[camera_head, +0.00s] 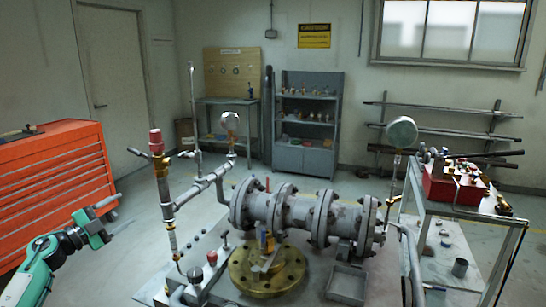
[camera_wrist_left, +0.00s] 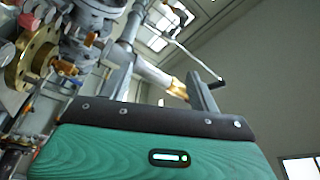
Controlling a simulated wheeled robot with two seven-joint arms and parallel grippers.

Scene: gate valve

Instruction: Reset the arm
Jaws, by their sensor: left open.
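My left gripper (camera_head: 116,212) is at the lower left of the head view, on a green and grey arm. Its two fingers are apart and nothing is between them. It is in the air to the left of the pipe rig, clear of it. In the left wrist view the same gripper (camera_wrist_left: 158,84) shows its two grey fingers spread, with the rig behind them. The grey flanged pipe assembly (camera_head: 297,214) stands on a metal base, with a round brass flange (camera_head: 268,272) in front of it. My right gripper is not in view.
A red tool cabinet (camera_head: 55,195) stands at the left near my left arm. A thin vertical pipe with a red top (camera_head: 155,142) rises from the rig's left side. A cart (camera_head: 455,258) with a red toolbox (camera_head: 455,186) stands at the right.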

